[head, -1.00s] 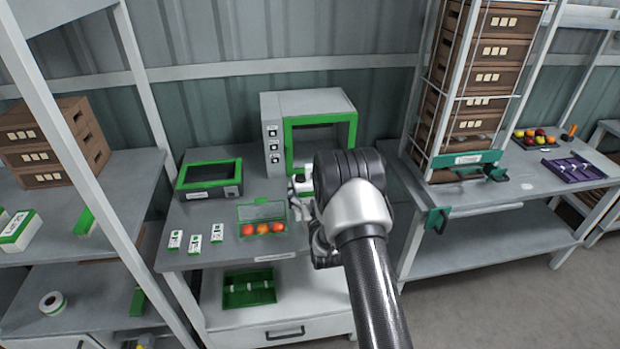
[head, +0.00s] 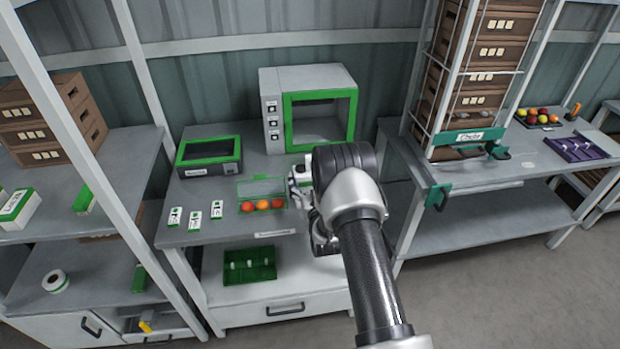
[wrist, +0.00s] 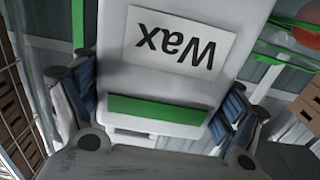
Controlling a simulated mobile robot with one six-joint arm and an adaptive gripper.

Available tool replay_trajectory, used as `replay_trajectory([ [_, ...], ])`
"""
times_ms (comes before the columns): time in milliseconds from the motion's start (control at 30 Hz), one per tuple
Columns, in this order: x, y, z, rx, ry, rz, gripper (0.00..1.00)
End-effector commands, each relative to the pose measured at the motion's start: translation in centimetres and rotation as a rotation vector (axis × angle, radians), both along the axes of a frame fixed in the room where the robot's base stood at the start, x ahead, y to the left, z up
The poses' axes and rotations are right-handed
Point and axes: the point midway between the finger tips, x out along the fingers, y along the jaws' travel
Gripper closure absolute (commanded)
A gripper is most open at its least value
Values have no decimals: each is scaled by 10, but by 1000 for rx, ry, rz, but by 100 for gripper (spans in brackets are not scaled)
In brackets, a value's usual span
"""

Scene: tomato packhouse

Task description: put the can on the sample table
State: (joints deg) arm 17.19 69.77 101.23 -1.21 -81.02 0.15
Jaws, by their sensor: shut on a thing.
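The can (wrist: 180,75) is white with a green band and a label reading "Wax", upside down in the wrist view. It sits between the blue-padded fingers of my gripper (wrist: 160,112), which is shut on it. In the head view my gripper (head: 302,186) is over the middle grey table (head: 205,262), just right of a clear green-edged box of tomatoes (head: 262,200). My wrist hides most of the can there. No readable label names the sample table.
A green-framed white cabinet (head: 270,110) and a low green-framed device (head: 208,155) stand at the back of the middle table. Several white cards lie at its left. A right-hand table (head: 485,212) carries stacked brown crates (head: 497,52) in a rack and a purple tray (head: 575,147).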

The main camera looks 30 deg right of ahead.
Motion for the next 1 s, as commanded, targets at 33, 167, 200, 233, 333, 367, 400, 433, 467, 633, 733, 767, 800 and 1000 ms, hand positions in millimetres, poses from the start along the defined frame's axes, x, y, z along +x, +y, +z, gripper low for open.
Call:
replay_trajectory([
  [33, 0, 0, -1, 0, 1, 0, 12],
  [167, 0, 0, -1, 0, 1, 0, 3],
  [200, 0, 0, -1, 0, 1, 0, 0],
  [233, 0, 0, -1, 0, 1, 0, 0],
  [333, 0, 0, -1, 0, 1, 0, 0],
  [367, 0, 0, -1, 0, 1, 0, 0],
  [400, 0, 0, -1, 0, 1, 0, 0],
  [433, 0, 0, -1, 0, 1, 0, 0],
  [467, 0, 0, -1, 0, 1, 0, 0],
  [633, 0, 0, 1, 0, 1, 0, 0],
  [733, -7, 2, 1, 1, 4, 0, 0],
  [767, -11, 3, 1, 1, 5, 0, 0],
  [800, -18, 5, 1, 2, 6, 0, 0],
  [1000, -60, 17, 2, 2, 7, 0, 0],
])
